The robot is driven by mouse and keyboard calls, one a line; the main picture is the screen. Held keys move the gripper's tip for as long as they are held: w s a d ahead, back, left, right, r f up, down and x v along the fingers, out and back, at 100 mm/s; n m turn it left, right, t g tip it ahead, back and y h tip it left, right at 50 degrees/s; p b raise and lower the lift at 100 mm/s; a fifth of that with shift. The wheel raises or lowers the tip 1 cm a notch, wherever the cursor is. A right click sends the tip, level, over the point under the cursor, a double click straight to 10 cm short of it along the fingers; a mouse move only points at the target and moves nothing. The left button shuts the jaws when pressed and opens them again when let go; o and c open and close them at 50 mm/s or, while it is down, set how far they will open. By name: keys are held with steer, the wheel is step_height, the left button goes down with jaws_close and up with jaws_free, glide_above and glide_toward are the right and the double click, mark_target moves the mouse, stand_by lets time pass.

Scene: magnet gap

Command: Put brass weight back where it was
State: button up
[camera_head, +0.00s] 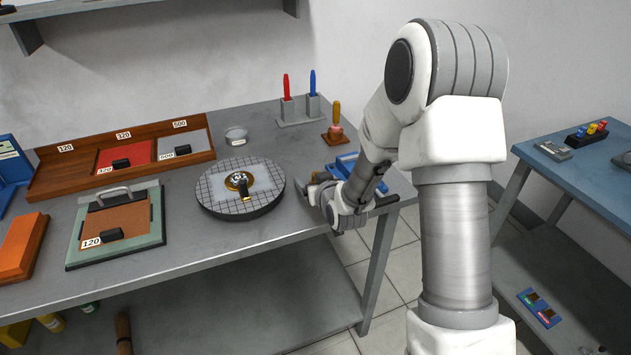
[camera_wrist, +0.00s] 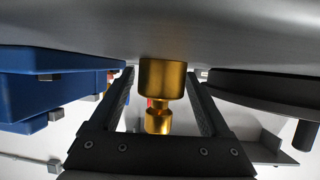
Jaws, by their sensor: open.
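The brass weight (camera_wrist: 161,78) is a gold cylinder with a narrower neck and knob. In the wrist view, which appears upside down, it stands on the grey tabletop. My gripper (camera_wrist: 161,76) is open, with one finger on each side of the weight and visible gaps between. In the head view my gripper (camera_head: 316,188) is low over the table's right part, between the round gridded plate (camera_head: 216,192) and a blue holder (camera_head: 345,163). A black-and-gold piece (camera_head: 241,184) lies on the plate.
A wooden tray (camera_head: 60,180) and a green-framed board (camera_head: 72,256) are at left. A blue table (camera_head: 575,170) is at right.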

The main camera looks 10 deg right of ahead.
steer(key=shift+r, duration=0.25)
steer(key=p+v, duration=0.1)
steer(key=v, duration=1)
steer(key=shift+s+r, duration=0.15)
steer(key=shift+s, duration=0.15)
steer(key=s+d+r+g+h, duration=0.3)
steer(key=s+d+r+g, duration=0.1)
steer(key=s+r, duration=0.55)
steer(key=s+r+m+g, duration=0.2)
steer(key=s+r, duration=0.3)
steer(key=s, duration=1)
steer(key=shift+g+y, duration=0.3)
steer(key=shift+g, duration=0.6)
steer(key=shift+s+r, duration=0.1)
steer(key=shift+s, duration=0.05)
step_height(320, 180, up, 9)
steer(key=p, duration=0.9)
